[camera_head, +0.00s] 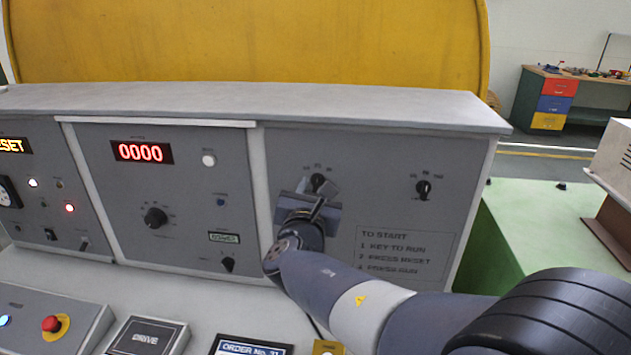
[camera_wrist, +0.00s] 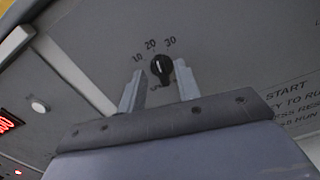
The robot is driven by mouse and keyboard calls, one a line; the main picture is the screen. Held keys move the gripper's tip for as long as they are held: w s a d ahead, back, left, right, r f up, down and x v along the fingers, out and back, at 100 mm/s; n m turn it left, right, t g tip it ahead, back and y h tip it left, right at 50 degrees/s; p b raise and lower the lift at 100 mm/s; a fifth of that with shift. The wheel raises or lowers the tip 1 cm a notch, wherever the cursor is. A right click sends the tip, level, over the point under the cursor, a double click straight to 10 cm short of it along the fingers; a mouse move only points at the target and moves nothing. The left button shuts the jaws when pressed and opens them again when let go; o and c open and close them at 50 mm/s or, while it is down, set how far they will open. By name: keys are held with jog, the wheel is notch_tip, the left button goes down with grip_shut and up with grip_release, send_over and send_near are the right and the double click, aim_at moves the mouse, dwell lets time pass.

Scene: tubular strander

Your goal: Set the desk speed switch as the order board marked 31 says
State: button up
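The black speed switch (camera_head: 319,182) is a small knob on the right panel of the desk. In the wrist view the knob (camera_wrist: 162,69) has the marks 10, 20 and 30 around its upper side, and its white line points up, roughly towards 20. My gripper (camera_wrist: 159,74) is open, with one finger on each side of the knob and gaps to it. In the head view my gripper (camera_head: 312,200) covers the area just below the knob. The order board (camera_head: 250,347) reads ORDER No. 31; its lower part is cut off by the picture edge.
Another black knob (camera_head: 423,189) sits to the right on the same panel. The middle panel has a red 0000 display (camera_head: 142,152) and a dial (camera_head: 155,218). A red stop button (camera_head: 51,324) and a DRIVE plate (camera_head: 147,336) lie on the ledge below.

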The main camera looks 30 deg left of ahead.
jog(key=shift+w+a, duration=0.2)
jog(key=shift+w, duration=0.5)
jog(key=shift+c, duration=0.3)
grip_shut()
